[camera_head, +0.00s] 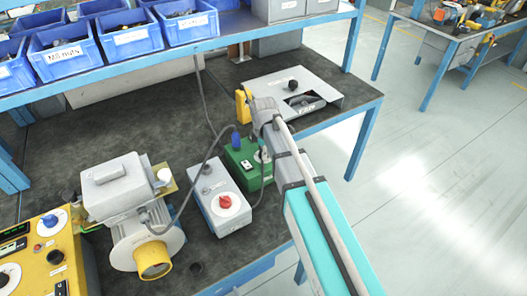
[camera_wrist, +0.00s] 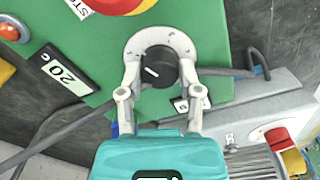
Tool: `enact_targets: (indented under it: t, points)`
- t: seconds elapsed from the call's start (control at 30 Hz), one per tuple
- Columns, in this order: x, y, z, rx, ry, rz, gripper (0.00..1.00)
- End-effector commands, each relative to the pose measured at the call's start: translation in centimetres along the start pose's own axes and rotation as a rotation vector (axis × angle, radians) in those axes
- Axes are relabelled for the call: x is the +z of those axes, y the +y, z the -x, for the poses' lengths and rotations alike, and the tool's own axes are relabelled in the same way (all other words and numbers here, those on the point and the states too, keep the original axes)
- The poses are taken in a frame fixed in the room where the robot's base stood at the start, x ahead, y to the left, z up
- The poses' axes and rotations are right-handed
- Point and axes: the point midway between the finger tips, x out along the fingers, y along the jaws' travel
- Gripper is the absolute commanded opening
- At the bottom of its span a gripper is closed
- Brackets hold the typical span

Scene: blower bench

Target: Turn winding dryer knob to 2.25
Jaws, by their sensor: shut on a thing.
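The winding dryer appears to be the green box (camera_head: 238,155) on the dark bench. In the wrist view it also shows (camera_wrist: 215,30), with a small display (camera_wrist: 64,72) reading about 20 C. Its black knob (camera_wrist: 158,67) sits on a pale round dial with tick marks. A white pointer line on the knob points to the lower left in that view; the dial numbers are too small to read. My gripper (camera_wrist: 160,74) is shut on the knob, one finger on each side.
A grey box with a red knob (camera_head: 225,202) stands close beside the green box. A motor-like blower (camera_head: 115,190) and a yellow panel (camera_head: 45,255) are at left. A shelf with blue bins (camera_head: 130,35) overhangs the bench.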

Motion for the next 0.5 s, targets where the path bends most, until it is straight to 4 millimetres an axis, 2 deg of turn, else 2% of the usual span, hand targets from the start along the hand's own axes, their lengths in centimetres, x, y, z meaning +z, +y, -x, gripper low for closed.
enact_targets:
  t: [0.03, 0.2, 0.5]
  points:
    - [0.03, -0.05, -0.02, -0.001, -0.001, 0.000, 0.52]
    - [0.02, -0.04, -0.01, -0.001, -0.001, -0.001, 0.81]
    - [0.01, -0.01, 0.00, 0.000, 0.000, -0.001, 0.81]
